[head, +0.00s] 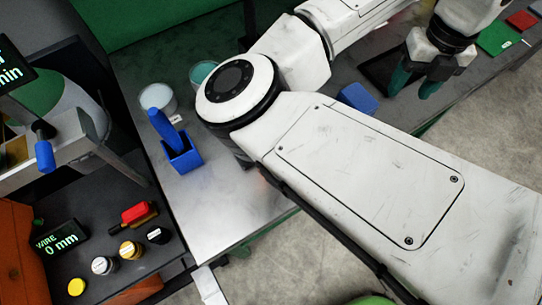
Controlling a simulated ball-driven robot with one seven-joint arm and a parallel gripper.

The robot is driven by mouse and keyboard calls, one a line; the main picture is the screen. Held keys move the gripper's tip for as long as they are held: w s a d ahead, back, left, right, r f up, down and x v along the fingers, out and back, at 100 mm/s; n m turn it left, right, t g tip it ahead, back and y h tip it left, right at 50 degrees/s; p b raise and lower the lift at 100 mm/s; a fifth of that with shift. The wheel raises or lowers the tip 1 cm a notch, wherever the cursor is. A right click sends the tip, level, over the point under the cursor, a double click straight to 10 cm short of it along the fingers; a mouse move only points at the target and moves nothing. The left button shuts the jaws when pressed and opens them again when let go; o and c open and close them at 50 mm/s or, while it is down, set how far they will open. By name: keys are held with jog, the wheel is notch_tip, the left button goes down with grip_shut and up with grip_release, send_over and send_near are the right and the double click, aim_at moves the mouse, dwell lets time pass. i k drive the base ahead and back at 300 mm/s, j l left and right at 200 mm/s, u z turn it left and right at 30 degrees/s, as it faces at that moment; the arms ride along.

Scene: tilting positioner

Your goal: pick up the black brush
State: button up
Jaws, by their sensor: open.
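I cannot make out a black brush for certain in the head view. A dark flat patch (377,68) lies on the grey bench just left of my gripper, partly covered by it, and I cannot tell what it is. My gripper (415,82) is at the upper right, pointing down over the bench, with its two teal fingers apart and nothing visible between them. My white arm crosses the middle and right of the view and hides much of the bench.
A blue block (358,98) lies left of my gripper. A green pad (497,39) and red pad (521,20) lie at the far right. A blue holder (184,156) with a blue tool, a white cup (158,97) and a teal cup (202,71) stand left.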

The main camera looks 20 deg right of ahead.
aim_at(250, 11)
jog(key=i+l+u, duration=0.8)
jog(key=i+l, duration=0.05)
jog(key=i, duration=0.1)
